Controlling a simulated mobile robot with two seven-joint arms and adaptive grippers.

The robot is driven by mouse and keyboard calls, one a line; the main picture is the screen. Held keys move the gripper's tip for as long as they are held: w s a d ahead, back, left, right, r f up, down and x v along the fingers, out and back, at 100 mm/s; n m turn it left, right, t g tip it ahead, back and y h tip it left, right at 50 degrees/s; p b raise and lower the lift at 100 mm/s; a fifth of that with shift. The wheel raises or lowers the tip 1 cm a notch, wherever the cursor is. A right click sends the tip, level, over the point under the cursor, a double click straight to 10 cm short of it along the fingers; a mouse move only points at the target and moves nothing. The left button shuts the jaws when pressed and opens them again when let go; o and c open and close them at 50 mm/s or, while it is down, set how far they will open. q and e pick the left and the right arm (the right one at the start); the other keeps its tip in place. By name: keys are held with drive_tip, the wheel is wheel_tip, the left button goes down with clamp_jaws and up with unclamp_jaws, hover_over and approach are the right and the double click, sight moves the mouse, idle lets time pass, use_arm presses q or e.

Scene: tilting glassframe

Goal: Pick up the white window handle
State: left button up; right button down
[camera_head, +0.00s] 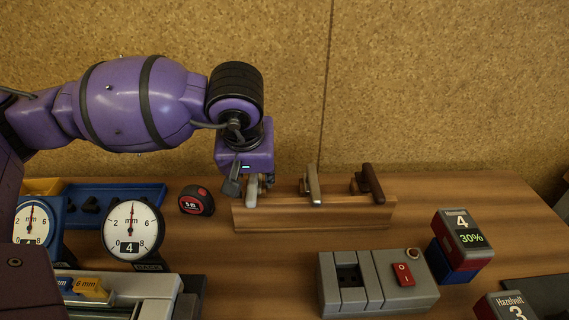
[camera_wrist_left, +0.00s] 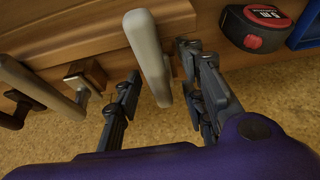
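The white window handle (camera_head: 251,190) stands at the left end of a wooden block (camera_head: 320,215) on the table. In the left wrist view the white handle (camera_wrist_left: 149,50) is a long pale lever reaching between my fingers. My left gripper (camera_head: 251,184) is over this handle from above. In the left wrist view my left gripper (camera_wrist_left: 160,90) is open, with one finger on each side of the handle and gaps visible on both sides. The handle's base is partly hidden by the gripper in the head view. My right gripper is not in view.
A metallic handle (camera_head: 312,187) and a dark brown handle (camera_head: 372,183) stand farther right on the block. A tape measure (camera_head: 196,200) lies just left of it. Dial gauges (camera_head: 132,229), a grey switch box (camera_head: 377,282) and labelled boxes (camera_head: 462,238) stand nearer. A cork wall rises behind.

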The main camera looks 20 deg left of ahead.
use_arm(q)
clamp_jaws()
idle(0.4)
